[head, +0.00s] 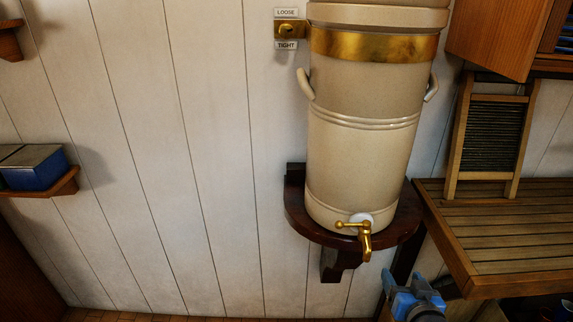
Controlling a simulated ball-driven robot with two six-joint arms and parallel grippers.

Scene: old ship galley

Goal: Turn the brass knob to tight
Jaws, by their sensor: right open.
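The brass knob (291,29) sits on a small brass plate on the white plank wall, left of the large cream urn's top. A LOOSE label (286,12) is above it and a TIGHT label (286,45) is below it. The knob is small here, and I cannot tell which label it points to. My right gripper (402,281), with blue fingers, is open and empty at the bottom, right of centre. It is far below the knob and below the urn's tap, touching neither. My left gripper is out of view.
The cream urn (358,160) with a brass tap (365,238) stands on a dark wooden bracket shelf (297,215). A slatted wooden counter (500,240) with a washboard (492,135) is at right. A blue box (36,168) sits on a left shelf. The wall between is clear.

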